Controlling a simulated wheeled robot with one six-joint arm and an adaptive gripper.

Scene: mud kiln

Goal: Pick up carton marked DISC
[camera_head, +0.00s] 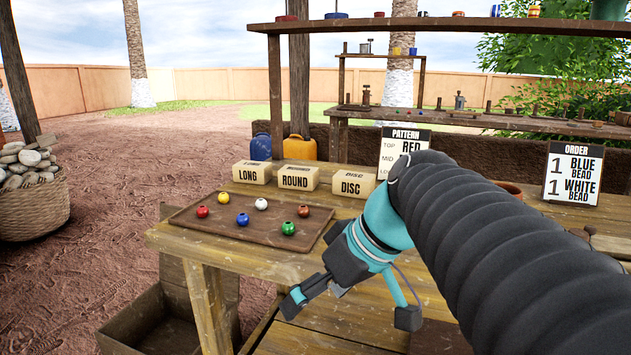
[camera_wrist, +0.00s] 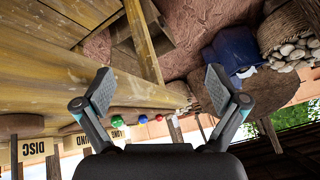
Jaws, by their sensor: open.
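The carton marked DISC (camera_head: 350,184) is a small tan box standing on the wooden table, right of the ROUND carton (camera_head: 298,178) and the LONG carton (camera_head: 252,172). My arm partly overlaps its right side in the head view. In the wrist view the DISC carton (camera_wrist: 35,149) shows at the lower left, outside the fingers. My gripper (camera_head: 350,312) is open and empty, with its fingers spread near the table's front edge, nearer to me than the carton and apart from it. Both open fingers also show in the wrist view (camera_wrist: 160,84).
A brown tray (camera_head: 200,229) with several coloured beads lies in front of the cartons. A pattern board (camera_head: 391,151) and an order board (camera_head: 573,172) stand behind. A wooden shelf (camera_head: 440,27) spans above the back. A stone-filled basket (camera_head: 30,207) stands left, off the table.

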